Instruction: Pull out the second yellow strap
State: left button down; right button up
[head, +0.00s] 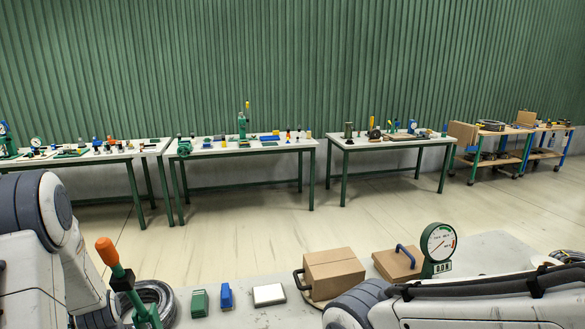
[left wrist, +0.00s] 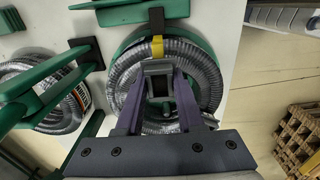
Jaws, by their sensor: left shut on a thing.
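In the left wrist view a grey hose coil (left wrist: 205,75) lies on the white bench top. A yellow strap (left wrist: 157,46) crosses its upper rim, just below a dark block (left wrist: 156,20). My left gripper (left wrist: 158,76) is over the coil, its purple fingers close together and shut at the strap. The fingertips hide the part of the strap they hold. Another grey coil (left wrist: 15,72) lies to the left, partly behind green arms. In the head view a coil (head: 160,292) shows at bottom left. My right gripper is out of view.
A green lever with an orange knob (head: 106,252) rises beside the coil. A green block (head: 199,303), a blue block (head: 226,296), a white box (head: 269,294), cardboard boxes (head: 333,272) and a gauge (head: 438,243) stand along the bench. Tables stand beyond the open floor.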

pick_arm(q)
jog(key=shift+r, duration=0.1)
notch_tip(320, 180, up, 6)
jog(key=p, duration=0.5)
jog(key=shift+r, duration=0.2)
jog(key=shift+f, duration=0.15)
